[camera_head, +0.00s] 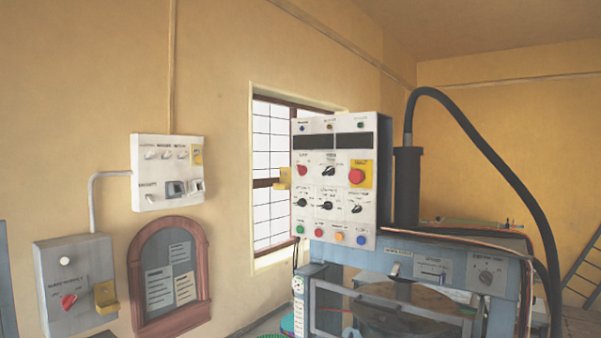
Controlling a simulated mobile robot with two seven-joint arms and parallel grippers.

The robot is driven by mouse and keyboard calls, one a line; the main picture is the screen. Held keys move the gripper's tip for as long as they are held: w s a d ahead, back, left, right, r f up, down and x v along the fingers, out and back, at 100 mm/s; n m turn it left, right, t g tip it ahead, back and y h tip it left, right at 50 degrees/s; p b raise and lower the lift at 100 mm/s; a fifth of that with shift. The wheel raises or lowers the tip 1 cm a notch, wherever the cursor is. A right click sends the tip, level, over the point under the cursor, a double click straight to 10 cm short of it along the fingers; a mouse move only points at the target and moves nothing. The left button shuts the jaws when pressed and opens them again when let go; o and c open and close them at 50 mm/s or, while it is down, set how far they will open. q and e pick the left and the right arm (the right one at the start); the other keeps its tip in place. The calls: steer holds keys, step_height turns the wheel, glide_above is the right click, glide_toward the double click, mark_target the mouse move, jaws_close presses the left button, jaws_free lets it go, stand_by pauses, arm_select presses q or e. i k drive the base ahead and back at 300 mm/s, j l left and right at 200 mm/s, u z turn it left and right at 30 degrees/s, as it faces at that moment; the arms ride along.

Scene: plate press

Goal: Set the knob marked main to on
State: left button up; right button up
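Several knobs show, but their lettering is too small for me to tell which is marked main. A red knob (69,301) is on the grey wall box (85,265) at the lower left, below a white round button or lamp (65,261). Another red knob (302,170) is on the white control panel (313,215) in the middle, with several black knobs near it, such as the upper one (328,171). I cannot tell what setting any knob is at. Neither of my grippers is in view.
A white switch box (168,150) hangs above the grey box. A wooden-framed notice board (138,290) is right of it. A red mushroom button (356,176) sits on the panel's yellow plate. The press (400,262) and a black hose (490,150) fill the right.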

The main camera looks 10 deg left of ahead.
mark_target(302, 170)
steer(key=i+l+u, duration=0.2)
steer(key=i, duration=0.35)
steer(key=i+l+u, duration=0.2)
steer(key=i+l, duration=0.3)
